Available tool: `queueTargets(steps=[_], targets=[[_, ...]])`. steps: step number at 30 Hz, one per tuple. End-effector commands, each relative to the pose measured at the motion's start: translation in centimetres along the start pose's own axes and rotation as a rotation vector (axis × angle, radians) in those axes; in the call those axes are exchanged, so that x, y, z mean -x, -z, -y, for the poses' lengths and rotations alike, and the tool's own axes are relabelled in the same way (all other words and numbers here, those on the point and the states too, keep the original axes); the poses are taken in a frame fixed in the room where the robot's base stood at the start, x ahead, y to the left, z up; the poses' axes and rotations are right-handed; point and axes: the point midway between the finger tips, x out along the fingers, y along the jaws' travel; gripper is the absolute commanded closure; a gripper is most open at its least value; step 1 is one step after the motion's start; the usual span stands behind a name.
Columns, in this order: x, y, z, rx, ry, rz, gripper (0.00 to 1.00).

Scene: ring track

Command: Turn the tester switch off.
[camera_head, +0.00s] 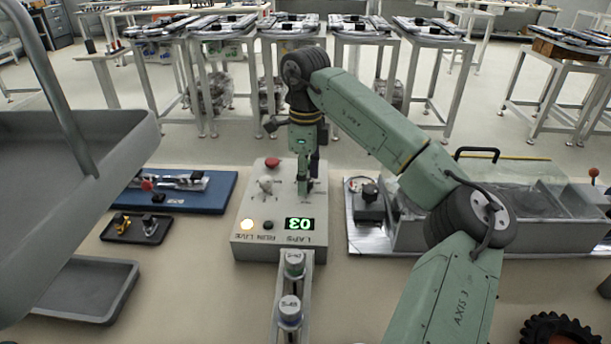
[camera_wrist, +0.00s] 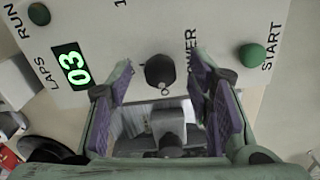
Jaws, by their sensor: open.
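The tester is a light grey box (camera_head: 255,205) on the bench in the head view, with a green display (camera_head: 299,224) reading 03. In the wrist view its panel (camera_wrist: 215,25) shows a dark round switch (camera_wrist: 160,72) beside the label POWER, with a 1 and a 0 mark near it. I cannot tell which mark the switch points to. My gripper (camera_wrist: 161,66) is open, its purple-padded fingers on either side of the switch and apart from it. In the head view my gripper (camera_head: 305,184) is over the right part of the box and hides the switch.
A green START button (camera_wrist: 252,56) is right of the switch. The box also has a red button (camera_head: 272,162) and a lit LIVE lamp (camera_head: 246,224); the RUN lamp (camera_head: 268,225) is dark. A blue tray (camera_head: 215,200) lies left, and a clear-lidded machine (camera_head: 510,185) stands right.

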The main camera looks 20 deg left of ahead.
Motion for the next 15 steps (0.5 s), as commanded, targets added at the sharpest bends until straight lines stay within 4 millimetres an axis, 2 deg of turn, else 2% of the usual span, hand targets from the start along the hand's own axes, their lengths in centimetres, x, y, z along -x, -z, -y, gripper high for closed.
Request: queueTargets(steps=[4, 12, 15], targets=[[-0.89, 0.01, -0.03, 0.0, -0.001, 0.0, 0.54], [-1.04, -0.01, -0.03, 0.0, 0.0, 0.0, 0.54], [-1.03, -0.01, -0.03, 0.0, 0.0, 0.0, 0.6]])
